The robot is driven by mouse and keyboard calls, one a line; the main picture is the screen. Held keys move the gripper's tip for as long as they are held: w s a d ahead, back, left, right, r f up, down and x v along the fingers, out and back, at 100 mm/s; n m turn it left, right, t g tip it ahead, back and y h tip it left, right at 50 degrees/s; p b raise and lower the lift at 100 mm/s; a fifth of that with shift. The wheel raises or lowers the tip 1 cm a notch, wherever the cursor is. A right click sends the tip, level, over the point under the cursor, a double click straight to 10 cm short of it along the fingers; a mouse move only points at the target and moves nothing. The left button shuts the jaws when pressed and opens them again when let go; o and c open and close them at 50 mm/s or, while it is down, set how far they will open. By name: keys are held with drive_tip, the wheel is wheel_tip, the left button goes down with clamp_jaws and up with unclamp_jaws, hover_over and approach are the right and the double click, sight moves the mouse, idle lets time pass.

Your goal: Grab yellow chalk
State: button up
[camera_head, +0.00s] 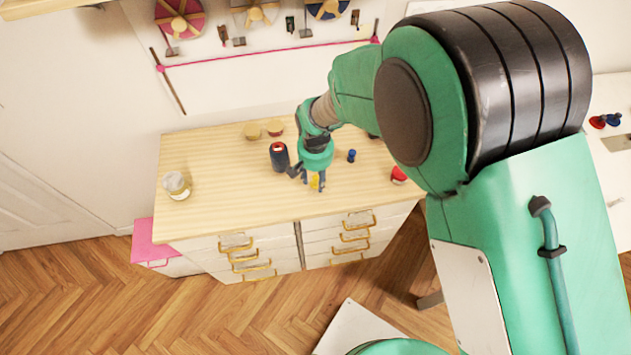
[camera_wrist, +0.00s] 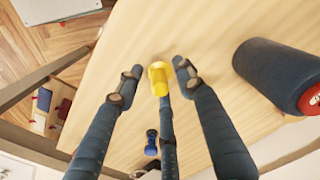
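The yellow chalk (camera_wrist: 159,78) is a small yellow piece on the wooden table top (camera_wrist: 200,32). In the wrist view it sits between the spread fingertips of my gripper (camera_wrist: 157,76), with visible gaps to the left and right fingers. A third finger reaches up just below it, and I cannot tell if that one touches it. In the head view the yellow chalk (camera_head: 315,182) shows partly between the fingers of my gripper (camera_head: 309,180), which points down low over the table. My gripper is open around it.
A dark blue spool (camera_head: 279,157) stands close to the left of my gripper. A jar (camera_head: 176,185) stands at the left end. Two small round pieces (camera_head: 262,129) lie toward the back.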

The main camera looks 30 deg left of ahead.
sight(315, 176)
clamp_jaws()
drive_tip(key=shift+r, duration=0.1)
drive_tip(key=shift+r, duration=0.55)
wheel_tip(315, 176, up, 2)
drive_tip(key=shift+r+p, duration=0.15)
drive_tip(key=shift+p, duration=0.2)
drive_tip(key=s+d+r+p, duration=0.1)
drive_tip(key=s+d, duration=0.9)
drive_tip(key=d, duration=0.2)
drive_tip(key=shift+d+r, duration=0.2)
drive_tip(key=shift+d, duration=0.1)
